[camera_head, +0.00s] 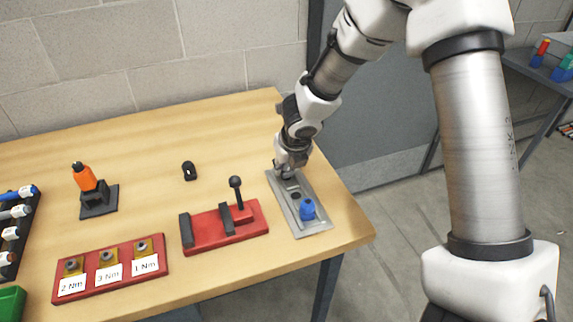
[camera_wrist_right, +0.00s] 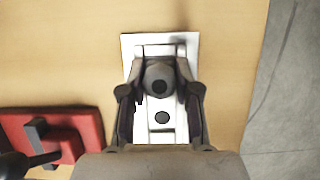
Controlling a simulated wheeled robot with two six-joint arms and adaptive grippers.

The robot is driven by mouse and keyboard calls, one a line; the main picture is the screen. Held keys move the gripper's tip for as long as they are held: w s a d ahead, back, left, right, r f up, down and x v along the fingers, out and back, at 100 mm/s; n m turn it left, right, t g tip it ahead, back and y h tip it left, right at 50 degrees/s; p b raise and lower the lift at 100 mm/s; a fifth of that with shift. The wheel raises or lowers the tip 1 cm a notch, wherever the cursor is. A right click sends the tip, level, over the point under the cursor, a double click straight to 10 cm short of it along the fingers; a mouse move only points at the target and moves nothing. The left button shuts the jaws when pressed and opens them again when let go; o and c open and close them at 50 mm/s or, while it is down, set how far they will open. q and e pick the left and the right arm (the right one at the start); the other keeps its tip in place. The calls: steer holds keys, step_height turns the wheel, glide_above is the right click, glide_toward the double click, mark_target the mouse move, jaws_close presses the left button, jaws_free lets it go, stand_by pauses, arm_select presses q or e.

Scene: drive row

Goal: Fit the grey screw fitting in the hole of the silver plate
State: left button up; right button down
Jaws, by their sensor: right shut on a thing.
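The silver plate (camera_head: 316,229) lies near the right end of the table and also shows in the wrist view (camera_wrist_right: 128,44). My right gripper (camera_head: 289,168) points down over the plate's far end. In the wrist view its two fingers (camera_wrist_right: 159,88) are shut on the grey screw fitting (camera_wrist_right: 158,76), whose dark round centre faces the camera. A dark open hole (camera_wrist_right: 162,117) shows in the plate just below the fitting. I cannot tell whether the fitting is seated or above the plate. A blue fitting (camera_head: 307,209) stands on the plate's near end. My left gripper is not in view.
A red fixture with a black-knobbed lever (camera_head: 236,194) stands left of the plate. Farther left are a red labelled rack (camera_head: 112,268), an orange-handled tool on a black stand (camera_head: 85,180) and a small black part (camera_head: 189,171). The table's right edge is close to the plate.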

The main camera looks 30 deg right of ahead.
steer(key=shift+f, duration=0.2)
steer(key=c, duration=0.7)
jaws_free()
steer(key=shift+c, duration=0.2)
steer(key=v, duration=1.2)
